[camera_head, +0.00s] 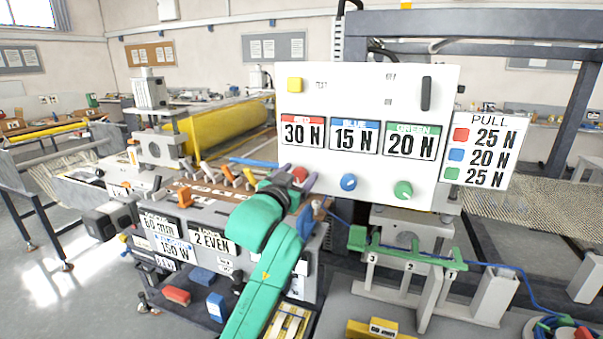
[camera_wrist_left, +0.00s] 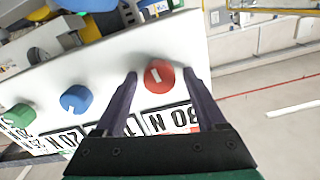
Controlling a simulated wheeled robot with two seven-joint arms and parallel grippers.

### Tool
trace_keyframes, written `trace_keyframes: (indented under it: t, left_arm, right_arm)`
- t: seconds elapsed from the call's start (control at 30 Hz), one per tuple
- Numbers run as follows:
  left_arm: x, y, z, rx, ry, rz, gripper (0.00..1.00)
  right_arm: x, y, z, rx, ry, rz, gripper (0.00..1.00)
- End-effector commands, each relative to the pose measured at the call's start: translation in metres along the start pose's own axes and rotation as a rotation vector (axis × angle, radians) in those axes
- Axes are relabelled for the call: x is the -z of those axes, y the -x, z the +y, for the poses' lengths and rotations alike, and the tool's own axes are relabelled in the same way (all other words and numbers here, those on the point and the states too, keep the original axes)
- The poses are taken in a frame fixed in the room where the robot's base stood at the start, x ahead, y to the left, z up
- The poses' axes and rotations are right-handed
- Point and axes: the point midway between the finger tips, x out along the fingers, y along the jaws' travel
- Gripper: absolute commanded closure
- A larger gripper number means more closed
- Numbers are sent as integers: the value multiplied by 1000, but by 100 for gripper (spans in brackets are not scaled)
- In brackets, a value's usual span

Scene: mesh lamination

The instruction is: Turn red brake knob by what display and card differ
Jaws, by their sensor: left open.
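The red knob (camera_head: 300,174) is on the white panel (camera_head: 360,85), under the red display reading 30 N (camera_head: 302,133). The pull card (camera_head: 485,150) at the panel's right reads red 25 N, blue 20 N, green 25 N. My left gripper (camera_head: 297,181) is open at the red knob, partly covering it in the head view. In the left wrist view, the red knob (camera_wrist_left: 159,76) with its white mark lies between the two fingertips (camera_wrist_left: 160,73), with gaps showing on both sides. My right gripper is out of view.
A blue knob (camera_head: 348,182) reads 15 N above it and a green knob (camera_head: 403,190) reads 20 N, both right of the red one. Labelled machine parts crowd the left side.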

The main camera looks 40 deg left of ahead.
Motion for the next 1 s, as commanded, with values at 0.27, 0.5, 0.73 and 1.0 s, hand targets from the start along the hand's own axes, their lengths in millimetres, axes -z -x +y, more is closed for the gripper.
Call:
trace_keyframes:
  t: [0.27,0.5,0.73,1.0]
  left_arm:
    - [0,0,0,0,0,0,100]
    - [0,0,0,0,16,-1,100]
    - [0,-1,0,-1,107,-3,100]
    - [1,-1,-1,-2,305,-3,100]
  right_arm:
    - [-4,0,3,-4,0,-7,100]
    - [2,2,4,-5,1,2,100]
    - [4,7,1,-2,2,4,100]
    - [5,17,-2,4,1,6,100]
